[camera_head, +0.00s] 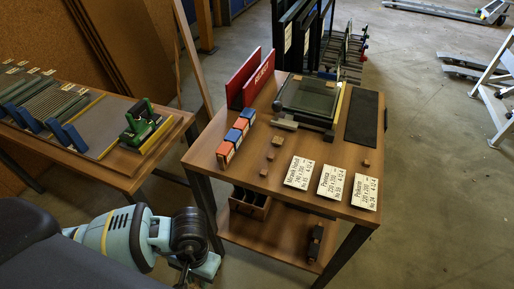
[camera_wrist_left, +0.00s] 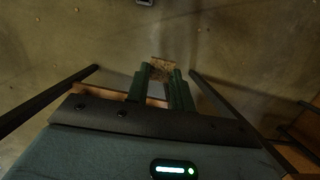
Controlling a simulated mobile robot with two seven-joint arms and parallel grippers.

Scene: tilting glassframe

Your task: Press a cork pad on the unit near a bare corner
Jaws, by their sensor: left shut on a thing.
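The glass unit (camera_head: 308,97), a dark framed pane, lies flat near the back of the right-hand wooden table. Small tan marks that look like pads show along its far edge; its corners are too small to judge clearly. My left gripper (camera_wrist_left: 161,76) is shut on a small brown cork pad (camera_wrist_left: 161,67), held between the dark green fingertips. In the head view my left wrist is low, beside the table's left front leg and away from the unit; its fingertips are hard to make out there. Several small brown blocks, perhaps cork pads (camera_head: 278,141), lie in front of the unit.
Three white cards (camera_head: 333,182) lie along the table's front right. Orange and blue boxes (camera_head: 234,138) and a red holder (camera_head: 249,80) stand on its left. A dark mat (camera_head: 362,117) lies right of the unit. A shelf (camera_head: 283,237) is below.

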